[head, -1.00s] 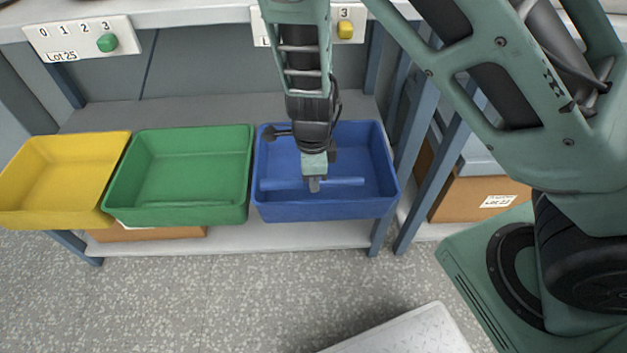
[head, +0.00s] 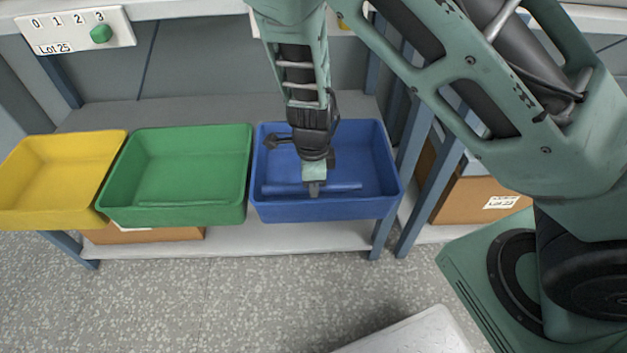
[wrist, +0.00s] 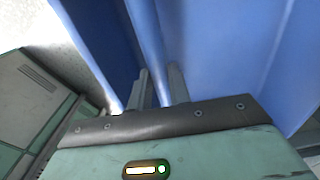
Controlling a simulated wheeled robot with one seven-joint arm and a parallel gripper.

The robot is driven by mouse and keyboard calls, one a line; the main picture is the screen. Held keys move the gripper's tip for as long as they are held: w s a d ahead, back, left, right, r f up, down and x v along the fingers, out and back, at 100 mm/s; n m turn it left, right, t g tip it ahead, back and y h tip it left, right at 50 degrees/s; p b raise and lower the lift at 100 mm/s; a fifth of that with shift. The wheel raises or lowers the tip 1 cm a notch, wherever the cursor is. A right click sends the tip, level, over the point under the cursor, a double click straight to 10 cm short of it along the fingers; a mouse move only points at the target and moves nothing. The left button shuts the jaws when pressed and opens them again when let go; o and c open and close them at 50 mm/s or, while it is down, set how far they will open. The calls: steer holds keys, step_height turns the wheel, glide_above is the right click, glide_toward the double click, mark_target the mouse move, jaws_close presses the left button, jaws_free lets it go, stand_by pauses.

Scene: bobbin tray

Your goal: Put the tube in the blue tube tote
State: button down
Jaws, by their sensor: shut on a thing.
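The blue tube (head: 343,187) lies level across the inside of the blue tube tote (head: 328,209), low in it. My gripper (head: 314,189) points down into the tote and is shut on the tube near its middle. In the wrist view the tube (wrist: 147,38) runs away from between the two fingers of my gripper (wrist: 160,88), with the tote's blue wall (wrist: 215,45) around it. I cannot tell whether the tube touches the tote's floor.
A green tote (head: 176,215) stands just left of the blue one, and a yellow tote (head: 50,218) is farther left. Both look empty. A blue-grey rack post (head: 428,175) rises close on the right. A cardboard box (head: 470,200) sits beyond it.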

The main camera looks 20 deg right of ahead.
steer(key=shift+f, duration=0.25)
steer(key=c, duration=1.3)
jaws_free()
